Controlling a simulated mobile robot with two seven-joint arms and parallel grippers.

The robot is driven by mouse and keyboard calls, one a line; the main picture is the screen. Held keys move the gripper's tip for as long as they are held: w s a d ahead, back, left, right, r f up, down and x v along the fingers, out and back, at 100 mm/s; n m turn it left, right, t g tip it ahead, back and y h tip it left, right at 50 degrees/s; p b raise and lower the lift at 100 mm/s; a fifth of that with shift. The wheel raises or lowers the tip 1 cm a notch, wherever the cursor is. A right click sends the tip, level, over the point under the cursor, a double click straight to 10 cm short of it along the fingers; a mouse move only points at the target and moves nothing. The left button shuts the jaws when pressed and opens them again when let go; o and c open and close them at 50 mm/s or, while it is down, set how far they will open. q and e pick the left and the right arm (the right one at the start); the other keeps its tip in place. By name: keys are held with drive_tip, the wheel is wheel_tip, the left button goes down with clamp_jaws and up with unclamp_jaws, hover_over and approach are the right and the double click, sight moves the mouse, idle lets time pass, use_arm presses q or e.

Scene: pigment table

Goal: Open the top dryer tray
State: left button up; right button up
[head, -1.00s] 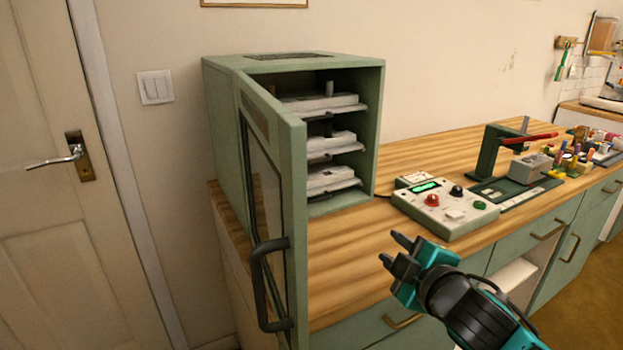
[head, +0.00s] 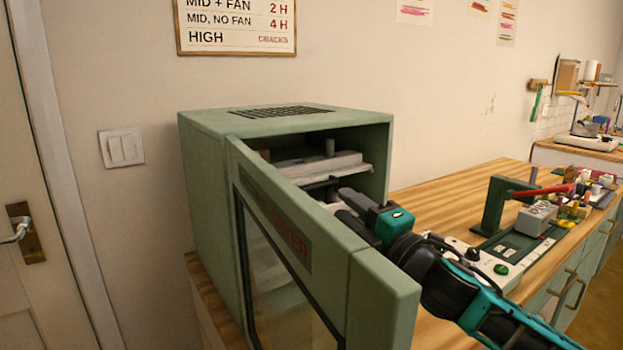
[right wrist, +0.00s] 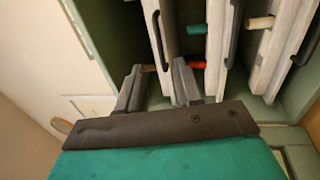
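The green dryer (head: 215,150) stands with its door (head: 300,235) swung open toward me. Its top tray, a pale slab (head: 320,163), shows inside the opening; the lower trays are mostly hidden by the door and my arm. My right gripper (head: 350,207) is at the front of the opening, just below the top tray in the picture. In the right wrist view the trays stand sideways. My right gripper (right wrist: 158,70) has its two fingers apart, with the dark handle (right wrist: 157,40) of the leftmost tray between or just beyond the tips; contact is unclear. My left gripper is not in view.
The open door is close in front, to the left of my right arm. A control box (head: 463,250), partly behind my arm, and a green press-like stand (head: 495,205) are on the wooden counter (head: 450,190) to the right. A wall switch (head: 122,148) is at left.

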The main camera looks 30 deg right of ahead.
sight(320, 184)
drive_tip(key=p+x, duration=0.1)
drive_tip(key=x, duration=1)
drive_tip(key=shift+f, duration=0.1)
drive_tip(key=c, duration=0.6)
clamp_jaws()
drive_tip(key=shift+r, duration=0.2)
